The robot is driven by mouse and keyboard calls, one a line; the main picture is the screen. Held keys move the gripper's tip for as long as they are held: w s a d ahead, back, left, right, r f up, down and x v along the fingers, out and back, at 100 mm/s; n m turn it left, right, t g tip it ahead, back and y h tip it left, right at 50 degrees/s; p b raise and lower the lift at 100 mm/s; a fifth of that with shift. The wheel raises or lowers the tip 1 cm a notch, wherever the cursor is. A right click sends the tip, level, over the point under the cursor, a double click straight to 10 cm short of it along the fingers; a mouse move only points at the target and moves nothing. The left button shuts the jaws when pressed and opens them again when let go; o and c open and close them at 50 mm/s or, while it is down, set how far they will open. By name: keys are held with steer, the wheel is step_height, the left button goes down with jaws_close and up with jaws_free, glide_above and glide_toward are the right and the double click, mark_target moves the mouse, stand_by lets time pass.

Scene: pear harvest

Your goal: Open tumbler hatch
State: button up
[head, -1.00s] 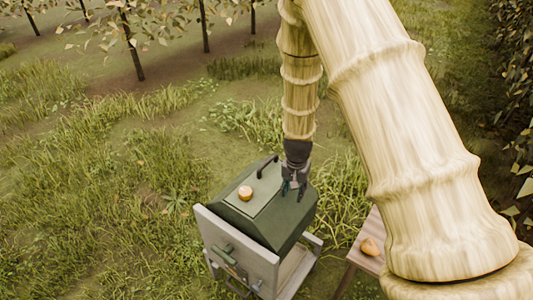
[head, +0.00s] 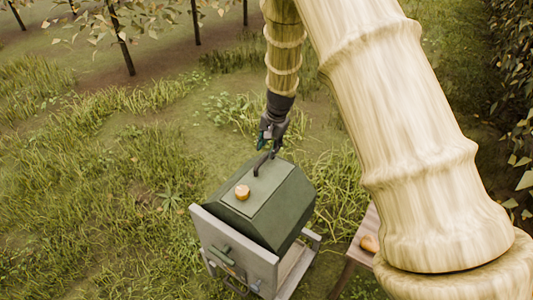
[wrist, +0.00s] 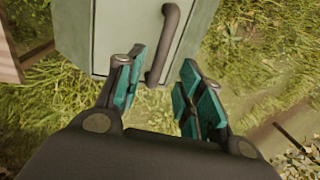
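The tumbler (head: 285,213) is a dark green box in a grey frame, in the lower middle of the head view. Its hatch (head: 254,203) is a lighter green panel on top and looks shut. A dark curved handle (head: 258,163) stands at the hatch's far end; it also shows in the wrist view (wrist: 167,45). My gripper (head: 267,148) is just above and behind the handle in the head view. In the wrist view my gripper (wrist: 158,83) is open, its teal-padded fingers apart, with the handle's near end in line with the gap. Contact cannot be told.
A round orange-yellow object (head: 242,192) sits on the hatch. A wooden table (head: 358,249) with a pear-like fruit (head: 369,243) stands to the right of the tumbler. Grass surrounds the tumbler, and trees (head: 121,45) stand at the back left.

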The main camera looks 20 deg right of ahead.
mark_target(266, 156)
steer(key=shift+w+a+f, duration=0.1)
steer(key=shift+w+f, duration=0.1)
steer(key=shift+f, duration=0.9)
steer(key=shift+w+a+f, duration=0.1)
steer(key=shift+w+f, duration=0.05)
steer(key=shift+f, duration=0.95)
jaws_close()
